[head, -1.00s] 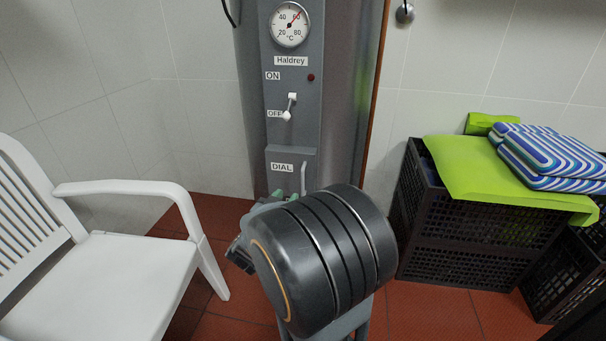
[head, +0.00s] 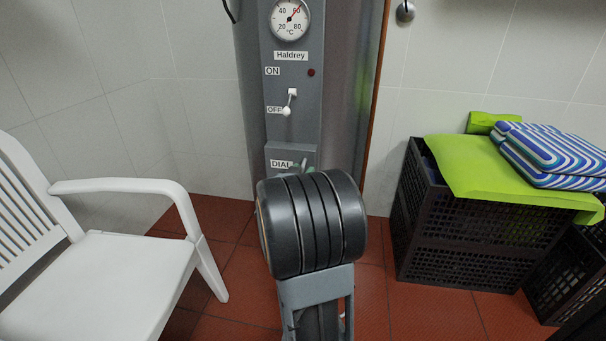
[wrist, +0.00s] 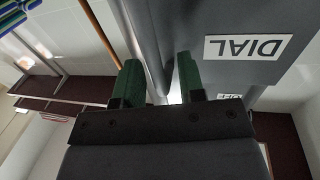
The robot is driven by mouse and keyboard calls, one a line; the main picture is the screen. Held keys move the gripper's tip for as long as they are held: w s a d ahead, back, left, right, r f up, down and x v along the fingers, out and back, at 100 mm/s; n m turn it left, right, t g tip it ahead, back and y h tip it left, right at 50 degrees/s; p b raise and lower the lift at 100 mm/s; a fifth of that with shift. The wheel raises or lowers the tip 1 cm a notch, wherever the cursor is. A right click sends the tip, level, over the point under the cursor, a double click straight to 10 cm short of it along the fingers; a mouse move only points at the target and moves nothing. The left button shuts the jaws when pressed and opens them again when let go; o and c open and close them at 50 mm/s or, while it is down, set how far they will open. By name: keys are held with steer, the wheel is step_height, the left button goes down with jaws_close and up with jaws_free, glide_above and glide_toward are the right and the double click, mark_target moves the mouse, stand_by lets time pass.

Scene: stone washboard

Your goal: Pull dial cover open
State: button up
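The dial cover (head: 278,151) is a grey panel with a DIAL label, low on the grey boiler front. It also shows upside down in the wrist view (wrist: 285,72), right of the fingers. My gripper (wrist: 160,82) has its two green fingers apart, close to the cover's side edge. In the head view my gripper (head: 301,166) is in front of the cover's right part, its wrist hiding the lower cover. The cover's upright handle is hidden there now. I cannot tell whether it lies between the fingers. The cover looks closed.
A temperature gauge (head: 290,19) and a white ON/OFF lever (head: 288,103) sit above the cover. A white chair (head: 135,262) stands left. Black crates (head: 455,235) with a green cloth (head: 470,172) and striped cushions (head: 552,153) stand right. Red floor lies between.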

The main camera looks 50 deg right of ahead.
jaws_close()
steer(key=shift+g, duration=0.3)
stand_by(0.3)
